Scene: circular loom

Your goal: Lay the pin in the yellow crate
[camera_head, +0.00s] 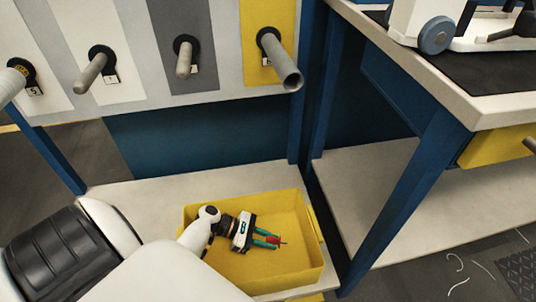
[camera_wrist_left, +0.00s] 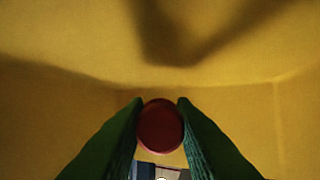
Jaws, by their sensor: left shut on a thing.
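The yellow crate (camera_head: 312,262) stands on a pale shelf at the lower middle of the head view. My left gripper (camera_head: 276,240) reaches down over the crate and appears to be inside its walls. Its green fingers are shut on a red pin (camera_head: 284,240), whose round red end shows between the fingers in the left wrist view (camera_wrist_left: 160,126). Yellow crate surfaces (camera_wrist_left: 60,75) fill the background there. I cannot tell whether the pin touches the crate floor. My right gripper is not in view.
A panel with several grey pegs (camera_head: 184,58) on coloured stripes stands behind the crate. A workbench (camera_head: 480,105) with blue legs rises at the right, with a yellow drawer (camera_head: 492,148) under it. Pale shelf (camera_head: 130,195) lies bare left of the crate.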

